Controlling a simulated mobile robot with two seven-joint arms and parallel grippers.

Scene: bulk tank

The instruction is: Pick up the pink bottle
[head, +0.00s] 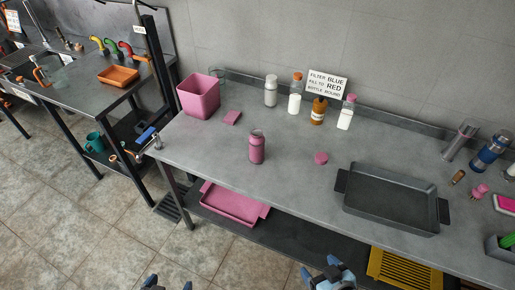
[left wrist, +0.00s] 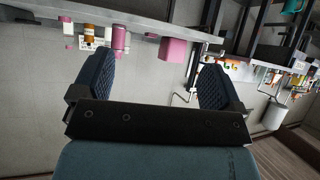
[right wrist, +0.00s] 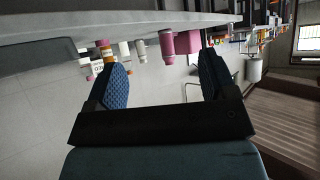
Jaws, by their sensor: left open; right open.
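The pink bottle (head: 257,148) stands upright on the grey counter (head: 215,149), near its front edge and left of the middle. It also shows upside down in the left wrist view (left wrist: 119,38) and in the right wrist view (right wrist: 167,46). My left gripper (head: 166,284) is open and empty at the bottom of the head view, in front of the counter and apart from the bottle. My right gripper (head: 328,272) is open and empty, further right, also in front of the counter.
A pink bin (head: 198,96) and pink block (head: 232,117) stand left behind the bottle. Several bottles, including an amber one (head: 318,110), and a sign (head: 328,83) line the back. A pink lid (head: 320,158) and dark tray (head: 392,199) lie right. Counter around the bottle is clear.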

